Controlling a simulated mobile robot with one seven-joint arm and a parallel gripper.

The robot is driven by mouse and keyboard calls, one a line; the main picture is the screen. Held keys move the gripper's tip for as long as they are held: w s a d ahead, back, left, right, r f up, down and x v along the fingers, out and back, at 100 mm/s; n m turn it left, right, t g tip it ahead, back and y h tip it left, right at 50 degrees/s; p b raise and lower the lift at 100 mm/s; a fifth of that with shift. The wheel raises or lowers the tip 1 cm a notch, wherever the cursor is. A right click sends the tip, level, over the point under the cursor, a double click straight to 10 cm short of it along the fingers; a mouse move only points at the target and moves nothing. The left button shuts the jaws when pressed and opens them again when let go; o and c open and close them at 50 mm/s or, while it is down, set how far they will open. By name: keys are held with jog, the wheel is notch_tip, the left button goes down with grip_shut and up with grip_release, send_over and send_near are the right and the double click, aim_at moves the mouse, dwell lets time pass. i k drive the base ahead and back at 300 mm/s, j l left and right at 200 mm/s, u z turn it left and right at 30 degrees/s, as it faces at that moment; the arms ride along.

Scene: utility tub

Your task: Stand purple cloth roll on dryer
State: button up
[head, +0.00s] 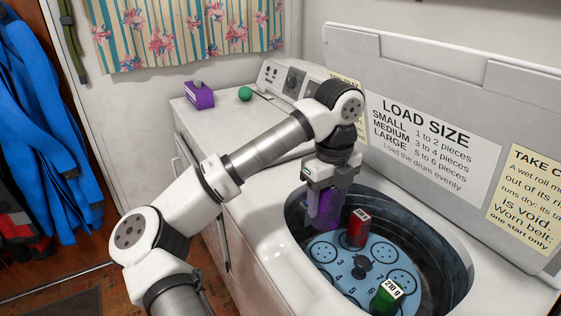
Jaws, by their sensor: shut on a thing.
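The purple cloth roll (323,208) is upright in the opening of the washer tub (447,232), near its left inner wall. My gripper (326,186) is shut on its upper end from above. I cannot tell whether the roll's lower end touches the blue disc below. The dryer, a white appliance top (217,124) at the back left, carries a purple box (199,95) with a grey top and a green ball (245,94).
A blue disc (346,262) with numbered circles and a dark centre knob lies in the tub. A red block (358,228) and a green block (387,294) stand on it. The raised lid (420,75) is behind. The dryer's front area is bare.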

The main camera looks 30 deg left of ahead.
aim_at(237, 136)
jog(key=k+j, duration=0.1)
jog(key=j, duration=0.15)
jog(key=k+j, duration=0.1)
jog(key=j, duration=1.05)
jog(key=i+j, duration=0.15)
jog(key=j, duration=0.25)
jog(key=i+j, duration=0.1)
jog(key=j, duration=0.3)
jog(key=i+j, duration=0.6)
jog(key=i, duration=0.1)
